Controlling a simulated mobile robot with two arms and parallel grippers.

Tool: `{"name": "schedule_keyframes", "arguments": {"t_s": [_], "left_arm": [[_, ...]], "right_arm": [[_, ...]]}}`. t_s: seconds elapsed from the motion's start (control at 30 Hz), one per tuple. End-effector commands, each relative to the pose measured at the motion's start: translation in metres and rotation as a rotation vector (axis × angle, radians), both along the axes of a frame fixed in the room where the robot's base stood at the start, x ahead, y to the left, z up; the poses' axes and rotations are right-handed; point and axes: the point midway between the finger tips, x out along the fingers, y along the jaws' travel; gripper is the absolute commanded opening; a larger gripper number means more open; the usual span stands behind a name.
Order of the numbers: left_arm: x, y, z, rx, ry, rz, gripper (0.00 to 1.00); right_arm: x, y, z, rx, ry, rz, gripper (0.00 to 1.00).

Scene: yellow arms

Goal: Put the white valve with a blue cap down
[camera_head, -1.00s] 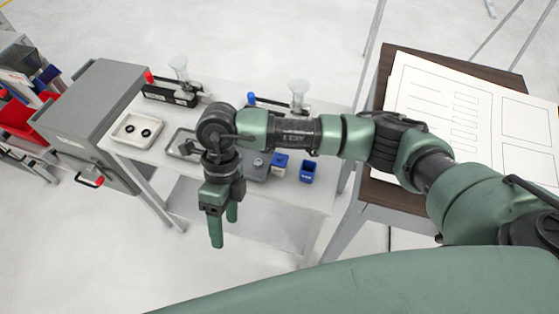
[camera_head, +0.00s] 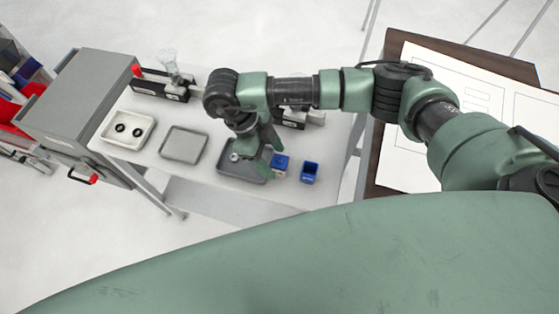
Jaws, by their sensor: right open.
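My right gripper (camera_head: 256,160) points down, open, over the dark grey tray (camera_head: 240,174) on the white table. A small pale round part (camera_head: 235,156) lies in or just above this tray, close beside the left finger. I cannot tell whether it is the white valve, and no blue cap shows on it. No white valve with a blue cap can be made out clearly; my gripper and forearm hide part of the tray and of the fixture behind. My left gripper is not in view.
A blue-topped box (camera_head: 281,165) and an open blue bin (camera_head: 310,172) stand close right of the gripper. To the left are an empty grey tray (camera_head: 184,145) and a white tray (camera_head: 110,140) with two black rings. A red-handled fixture (camera_head: 160,88) stands behind.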

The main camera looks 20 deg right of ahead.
Motion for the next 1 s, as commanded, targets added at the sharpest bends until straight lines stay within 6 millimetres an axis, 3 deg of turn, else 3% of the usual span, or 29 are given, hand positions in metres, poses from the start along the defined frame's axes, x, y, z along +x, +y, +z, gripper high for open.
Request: {"name": "schedule_keyframes", "arguments": {"t_s": [0.03, 0.17, 0.3, 0.53, 0.57, 0.77, 1.0], "left_arm": [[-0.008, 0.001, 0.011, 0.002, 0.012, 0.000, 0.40], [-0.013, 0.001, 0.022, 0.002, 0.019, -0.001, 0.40], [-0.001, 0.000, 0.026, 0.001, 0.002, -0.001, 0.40], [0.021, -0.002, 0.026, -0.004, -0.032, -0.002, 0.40], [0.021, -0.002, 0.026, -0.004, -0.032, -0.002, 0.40], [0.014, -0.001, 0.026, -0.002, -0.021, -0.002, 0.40], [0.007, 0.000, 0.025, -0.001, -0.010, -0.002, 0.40]], "right_arm": [[-0.003, -0.005, -0.001, -0.004, 0.004, -0.003, 0.62], [-0.005, -0.014, -0.020, -0.002, 0.005, -0.003, 0.62], [-0.008, -0.017, -0.035, -0.001, 0.003, -0.001, 0.62], [-0.007, -0.018, -0.038, 0.000, 0.000, 0.000, 0.62], [-0.007, -0.018, -0.038, 0.000, 0.000, 0.000, 0.59], [-0.007, -0.017, -0.038, 0.000, 0.000, 0.000, 0.03], [-0.007, -0.017, -0.037, 0.000, 0.000, 0.000, 0.00]]}}
